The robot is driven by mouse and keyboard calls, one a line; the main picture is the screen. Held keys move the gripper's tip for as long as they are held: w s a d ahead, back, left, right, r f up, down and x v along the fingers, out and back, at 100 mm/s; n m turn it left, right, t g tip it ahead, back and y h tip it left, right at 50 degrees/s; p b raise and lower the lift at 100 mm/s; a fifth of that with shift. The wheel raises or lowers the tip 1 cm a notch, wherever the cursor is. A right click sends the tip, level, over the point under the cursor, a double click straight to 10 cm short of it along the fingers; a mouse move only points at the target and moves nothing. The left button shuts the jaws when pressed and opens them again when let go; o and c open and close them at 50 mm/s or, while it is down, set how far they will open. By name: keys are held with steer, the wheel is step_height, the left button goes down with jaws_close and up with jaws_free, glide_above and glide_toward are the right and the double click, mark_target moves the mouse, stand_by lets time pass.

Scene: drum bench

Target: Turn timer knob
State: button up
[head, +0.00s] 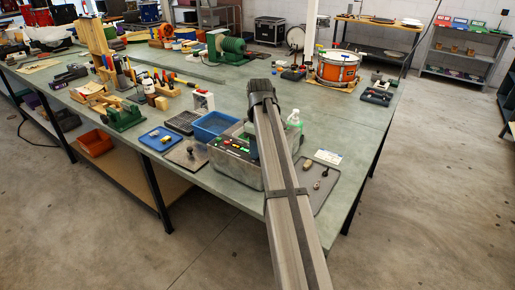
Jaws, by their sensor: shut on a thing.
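A blue tray (213,124) stands just behind the unit, and a blue mat (160,138) lies to its left. A grey mat (328,190) with small parts and a clear bottle (294,119) are to the right. An orange drum (338,68) stands farther back. Bare bench (345,130) lies between.

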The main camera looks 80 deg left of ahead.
steer(key=m, duration=0.4)
steer(key=shift+m, duration=0.3)
steer(key=m, duration=0.5)
steer(key=shift+w+m, duration=0.1)
steer(key=shift+m, duration=0.2)
steer(key=m, duration=0.5)
steer(key=shift+y, duration=0.4)
steer(key=shift+d+m, duration=0.1)
steer(key=shift+m, duration=2.4)
steer(key=o, duration=1.1)
steer(key=shift+c, duration=0.2)
step_height(320, 180, up, 14)
steer(key=shift+w+d, duration=0.25)
steer(key=shift+d, duration=0.05)
